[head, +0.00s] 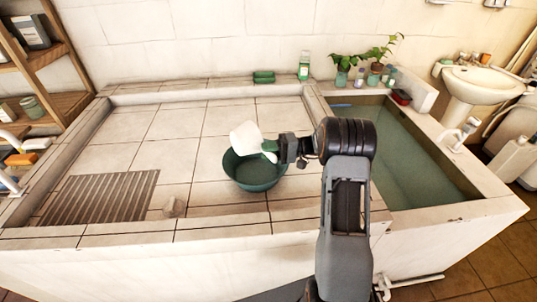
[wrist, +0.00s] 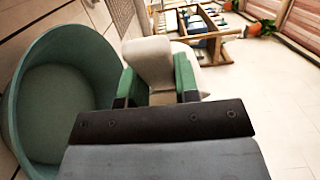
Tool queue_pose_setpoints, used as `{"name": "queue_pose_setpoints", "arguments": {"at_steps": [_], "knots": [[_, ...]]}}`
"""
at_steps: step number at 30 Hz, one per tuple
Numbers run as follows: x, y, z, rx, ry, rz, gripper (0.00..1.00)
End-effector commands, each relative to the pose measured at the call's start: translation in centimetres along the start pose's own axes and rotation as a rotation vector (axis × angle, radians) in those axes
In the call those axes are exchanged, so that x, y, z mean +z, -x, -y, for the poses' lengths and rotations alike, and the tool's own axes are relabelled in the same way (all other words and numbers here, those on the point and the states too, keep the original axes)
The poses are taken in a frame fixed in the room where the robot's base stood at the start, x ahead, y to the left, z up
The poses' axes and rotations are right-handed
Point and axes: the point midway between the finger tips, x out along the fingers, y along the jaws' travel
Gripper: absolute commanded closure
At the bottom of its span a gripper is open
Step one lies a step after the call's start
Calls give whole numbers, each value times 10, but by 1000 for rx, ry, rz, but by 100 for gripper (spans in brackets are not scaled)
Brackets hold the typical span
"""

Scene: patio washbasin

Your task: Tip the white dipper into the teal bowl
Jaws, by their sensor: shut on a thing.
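The white dipper (head: 244,136) is held in the air over the back left rim of the teal bowl (head: 256,184), and it looks tilted. My gripper (head: 270,150) is shut on the dipper, to the right of its cup. In the wrist view, the green-padded fingers (wrist: 158,85) close on a pale part of the dipper (wrist: 148,58). The teal bowl (wrist: 25,120) fills the left side of that view, beside the fingers, and its inside looks plain. I cannot tell whether the dipper holds anything.
The bowl stands on a tiled slab (head: 150,150) with a slatted grate (head: 98,197) at left. A water-filled basin (head: 405,160) lies right of my arm. A green soap block (head: 264,77), a bottle (head: 304,66) and plants (head: 342,76) line the back ledge.

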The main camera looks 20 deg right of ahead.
Motion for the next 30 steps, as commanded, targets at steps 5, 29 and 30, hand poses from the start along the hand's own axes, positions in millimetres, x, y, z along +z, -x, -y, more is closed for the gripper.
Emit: {"name": "queue_pose_setpoints", "arguments": {"at_steps": [5, 29, 30], "knots": [[0, 0, 14, 241, 111, 1, 100], [0, -2, 58, 1041, 463, 4, 100], [1, -3, 61, 1099, 488, 4, 100]]}}
